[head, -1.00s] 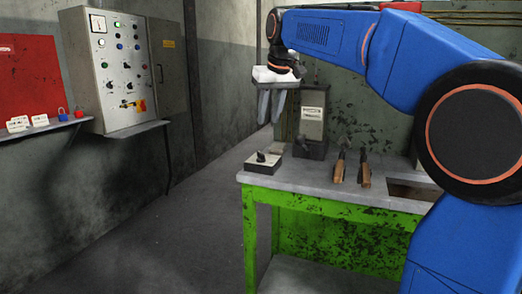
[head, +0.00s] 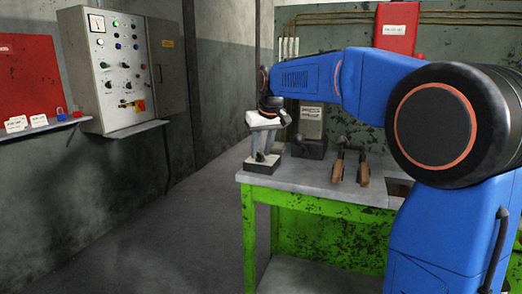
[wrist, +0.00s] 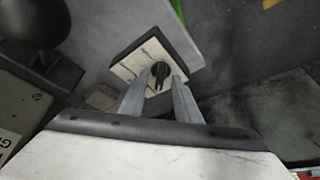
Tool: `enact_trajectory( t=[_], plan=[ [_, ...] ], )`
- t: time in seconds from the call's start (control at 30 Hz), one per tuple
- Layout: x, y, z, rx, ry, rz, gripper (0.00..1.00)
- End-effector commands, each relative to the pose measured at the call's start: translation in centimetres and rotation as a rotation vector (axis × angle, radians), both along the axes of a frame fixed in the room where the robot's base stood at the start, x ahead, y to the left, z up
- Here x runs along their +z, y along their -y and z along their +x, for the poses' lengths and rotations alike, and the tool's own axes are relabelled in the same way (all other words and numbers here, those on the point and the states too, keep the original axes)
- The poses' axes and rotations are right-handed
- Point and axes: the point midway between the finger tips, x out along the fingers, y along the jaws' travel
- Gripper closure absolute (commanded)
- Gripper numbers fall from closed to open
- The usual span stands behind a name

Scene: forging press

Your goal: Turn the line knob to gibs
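The line knob (wrist: 160,72) is a small dark knob on a pale square plate (wrist: 128,71) on top of a low box. In the head view the box (head: 262,168) sits at the left front corner of the bench. The marks on the plate are too small to read. My gripper (head: 259,154) points down over the box. In the wrist view my gripper (wrist: 163,78) is open, with one fingertip on each side of the knob. I cannot tell whether the fingers touch it. The knob is partly hidden in the head view.
The green-legged bench (head: 310,183) also holds a grey upright device (head: 311,123) behind the box and two wooden-handled tools (head: 350,165) to the right. A grey control cabinet (head: 117,65) hangs on the left wall. The floor (head: 170,230) left of the bench is clear.

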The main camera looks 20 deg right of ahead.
Motion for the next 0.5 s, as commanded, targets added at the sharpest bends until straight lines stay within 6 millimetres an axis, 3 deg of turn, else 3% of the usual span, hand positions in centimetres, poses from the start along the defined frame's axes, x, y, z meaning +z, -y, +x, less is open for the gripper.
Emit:
enact_trajectory(
  t=[0.27, 0.4, 0.5],
  plan=[
    [-0.10, -0.01, 0.04, 0.000, 0.000, 0.000, 0.70],
    [-0.09, -0.01, 0.04, 0.000, 0.000, 0.000, 1.00],
    [-0.08, -0.01, 0.03, 0.000, 0.000, 0.000, 1.00]
  ],
)
